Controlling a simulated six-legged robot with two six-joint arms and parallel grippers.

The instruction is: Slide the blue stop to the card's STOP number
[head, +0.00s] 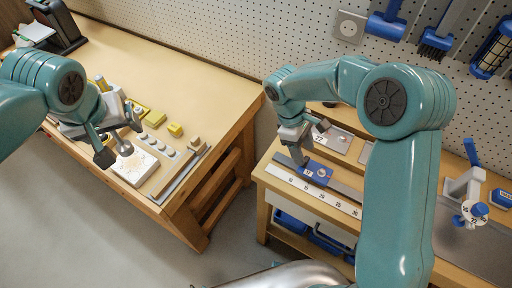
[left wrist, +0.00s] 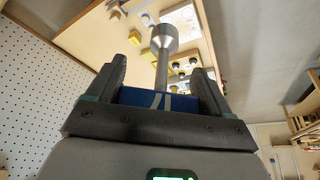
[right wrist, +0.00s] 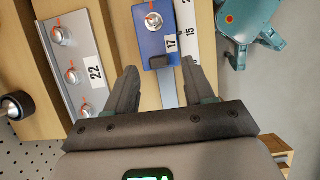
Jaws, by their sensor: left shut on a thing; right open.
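The blue stop (head: 316,172) sits on the rail beside the white number scale (head: 312,190) on the right bench. It also shows in the right wrist view (right wrist: 153,28), with a knob, a dark tab and a "17" label. A "22" label (right wrist: 94,72) is on the grey strip beside it. My right gripper (right wrist: 162,72) is open, its fingers to either side of the dark tab and apart from it in the picture. My left gripper (head: 118,140) is shut on a blue-handled tool (left wrist: 165,62) with a metal shaft and cylindrical head, above the left table.
A grey plate with several knobs (right wrist: 66,40) lies beside the rail. A blue-handled device with a number disc (head: 474,212) stands at right. Tools hang on the pegboard.

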